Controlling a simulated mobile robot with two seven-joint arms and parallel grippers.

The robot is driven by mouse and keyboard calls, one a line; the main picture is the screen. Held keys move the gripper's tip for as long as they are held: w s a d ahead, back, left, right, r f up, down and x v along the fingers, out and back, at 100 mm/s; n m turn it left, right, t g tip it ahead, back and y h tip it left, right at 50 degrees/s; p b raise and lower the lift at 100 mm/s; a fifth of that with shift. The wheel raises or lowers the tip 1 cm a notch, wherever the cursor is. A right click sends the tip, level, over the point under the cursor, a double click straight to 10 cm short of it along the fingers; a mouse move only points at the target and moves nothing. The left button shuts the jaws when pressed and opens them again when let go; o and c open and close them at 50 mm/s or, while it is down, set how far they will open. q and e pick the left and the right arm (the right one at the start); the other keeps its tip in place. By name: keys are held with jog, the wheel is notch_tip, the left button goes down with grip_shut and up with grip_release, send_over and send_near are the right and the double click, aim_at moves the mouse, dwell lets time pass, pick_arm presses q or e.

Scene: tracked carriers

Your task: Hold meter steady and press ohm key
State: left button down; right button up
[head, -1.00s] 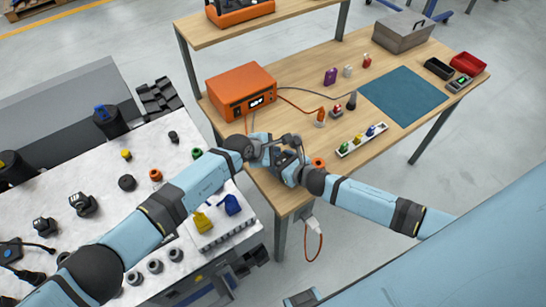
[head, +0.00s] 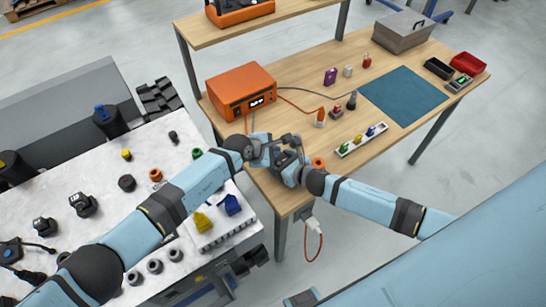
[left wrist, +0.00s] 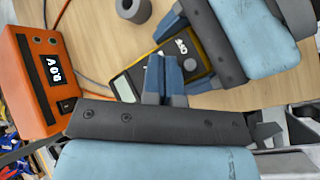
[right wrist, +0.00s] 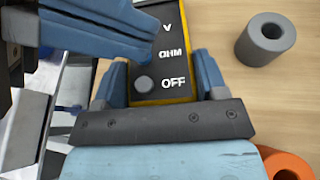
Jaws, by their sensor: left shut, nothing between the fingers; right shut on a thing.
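The meter, dark with a yellow edge, shows in the right wrist view (right wrist: 174,62) with the labels V, OHM and OFF. A round grey key (right wrist: 144,85) sits beside OFF. My right gripper (right wrist: 160,90) is shut on the meter, one finger on each side. My left gripper (right wrist: 146,42) is shut and empty, its fingertips over the meter just left of the OHM label. They hide the key there, and I cannot tell whether they touch it. In the left wrist view the meter (left wrist: 188,62) lies beyond my left fingertips (left wrist: 154,72). In the head view my arms hide most of it.
An orange power supply (head: 240,92) stands on the wooden bench (head: 285,75) behind the grippers, with cables running from it. A grey ring (right wrist: 266,38) and an orange ring (right wrist: 288,166) are close by. A blue mat (head: 403,96) lies to the right.

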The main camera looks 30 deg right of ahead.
pick_arm(q)
jog(key=shift+f, duration=0.1)
dwell(0.3)
jog(key=shift+f, duration=0.35)
jog(key=shift+f, duration=0.35)
dwell(0.7)
jog(key=shift+r, duration=0.75)
jog(key=shift+r, duration=0.15)
jog(key=shift+r, duration=2.4)
